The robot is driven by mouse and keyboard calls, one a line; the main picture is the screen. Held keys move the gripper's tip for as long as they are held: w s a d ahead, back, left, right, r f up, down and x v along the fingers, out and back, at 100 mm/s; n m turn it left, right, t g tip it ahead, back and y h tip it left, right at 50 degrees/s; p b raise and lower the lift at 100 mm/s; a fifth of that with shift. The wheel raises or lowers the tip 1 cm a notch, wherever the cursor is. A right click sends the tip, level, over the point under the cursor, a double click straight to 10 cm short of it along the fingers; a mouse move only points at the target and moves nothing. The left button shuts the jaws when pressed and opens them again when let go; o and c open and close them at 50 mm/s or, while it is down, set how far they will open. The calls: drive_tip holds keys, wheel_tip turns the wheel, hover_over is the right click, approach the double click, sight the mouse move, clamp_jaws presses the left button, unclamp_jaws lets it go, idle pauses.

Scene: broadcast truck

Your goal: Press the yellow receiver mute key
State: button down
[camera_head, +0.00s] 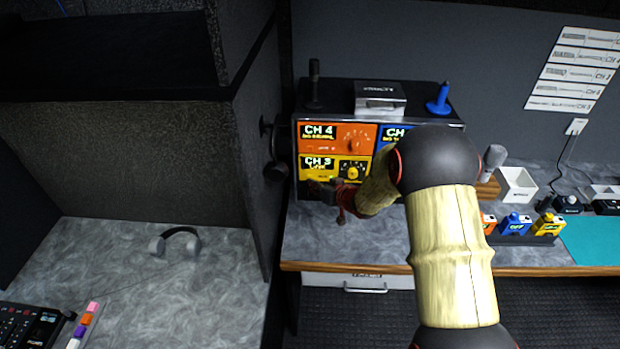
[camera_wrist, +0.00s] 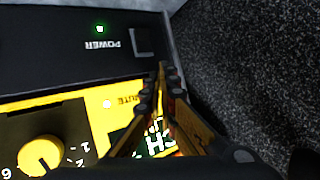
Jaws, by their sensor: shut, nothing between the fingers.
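The yellow CH 3 receiver panel (camera_head: 312,175) is at the lower left of the receiver rack (camera_head: 294,110). In the wrist view the yellow panel (camera_wrist: 65,115) appears upside down, with a MUTE label (camera_wrist: 128,100), a small light (camera_wrist: 108,104) and a knob (camera_wrist: 40,155). My gripper (camera_head: 338,198) is in front of the panel's lower part. In the wrist view my gripper (camera_wrist: 161,75) is shut and empty, its tips near the panel's edge, beside the dark POWER strip. The fingers cover the area beside the MUTE label; I cannot make out the mute key or any contact.
A dark square key (camera_wrist: 142,40) and a green light (camera_wrist: 100,28) sit on the POWER strip. An orange CH 4 panel (camera_head: 325,137) is above the yellow one, and a blue panel (camera_head: 388,134) is to its right. A partition wall (camera_head: 255,150) stands close left.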

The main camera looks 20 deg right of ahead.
drive_tip(key=shift+s, duration=0.2)
drive_tip(key=s+a, duration=0.2)
drive_tip(key=s, duration=0.3)
drive_tip(key=shift+s, duration=0.35)
idle(0.5)
